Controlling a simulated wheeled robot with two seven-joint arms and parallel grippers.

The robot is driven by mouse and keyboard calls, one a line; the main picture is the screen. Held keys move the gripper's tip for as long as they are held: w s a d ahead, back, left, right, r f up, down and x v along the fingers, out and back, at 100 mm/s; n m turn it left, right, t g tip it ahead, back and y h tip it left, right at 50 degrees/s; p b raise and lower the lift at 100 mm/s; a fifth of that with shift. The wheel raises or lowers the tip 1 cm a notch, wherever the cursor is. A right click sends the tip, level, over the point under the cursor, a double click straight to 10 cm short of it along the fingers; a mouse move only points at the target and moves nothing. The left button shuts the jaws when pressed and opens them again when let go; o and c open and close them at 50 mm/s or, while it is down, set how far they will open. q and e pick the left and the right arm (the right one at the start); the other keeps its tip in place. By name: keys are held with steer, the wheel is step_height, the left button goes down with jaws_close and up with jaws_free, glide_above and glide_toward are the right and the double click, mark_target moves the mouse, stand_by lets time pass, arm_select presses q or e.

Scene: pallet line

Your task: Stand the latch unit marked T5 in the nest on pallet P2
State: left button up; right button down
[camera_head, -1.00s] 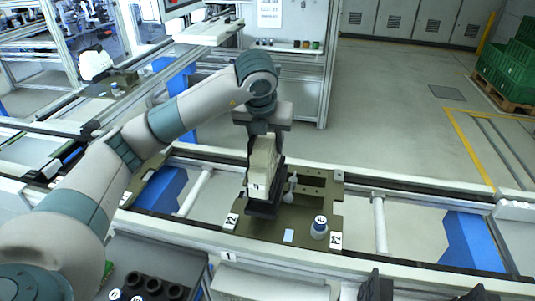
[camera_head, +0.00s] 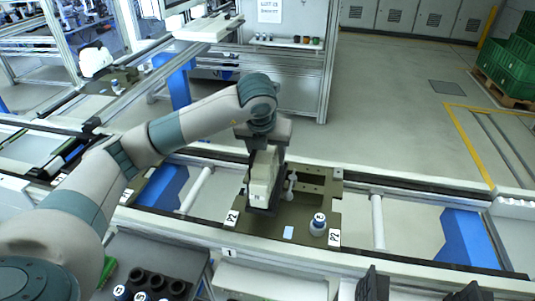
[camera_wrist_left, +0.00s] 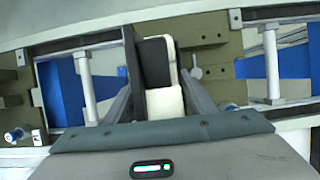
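Pallet P2 (camera_head: 322,205), a dark olive plate with P2 labels, lies on the conveyor in the head view; it also shows in the left wrist view (camera_wrist_left: 205,28). My left gripper (camera_head: 265,200) points down over its left half. It is shut on an upright cream and black latch unit (camera_head: 262,178), which shows between the fingers in the left wrist view (camera_wrist_left: 157,62). Its marking is not readable. The nest under the unit is hidden, and I cannot tell whether the unit touches the pallet. Only dark tips of my right gripper (camera_head: 420,290) show at the bottom edge.
A white jar with a blue-rimmed lid (camera_head: 318,225) stands on the pallet's front right. A small grey lever-like part (camera_head: 291,186) stands just right of the held unit. A dark tray (camera_head: 160,258) with black cups is at front left. Rails run along the conveyor.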

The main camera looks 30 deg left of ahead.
arm_select(q)
steer(key=shift+o, duration=0.2)
steer(key=shift+r, duration=0.1)
steer(key=shift+s+d+r, duration=0.1)
steer(key=shift+s+r, duration=0.05)
steer(key=shift+r, duration=0.25)
steer(key=b+v, duration=0.2)
steer(key=v, duration=0.7)
steer(key=shift+s+r, duration=0.1)
steer(key=shift+r, duration=0.3)
steer(key=shift+s+r, duration=0.25)
steer(key=shift+r, duration=0.3)
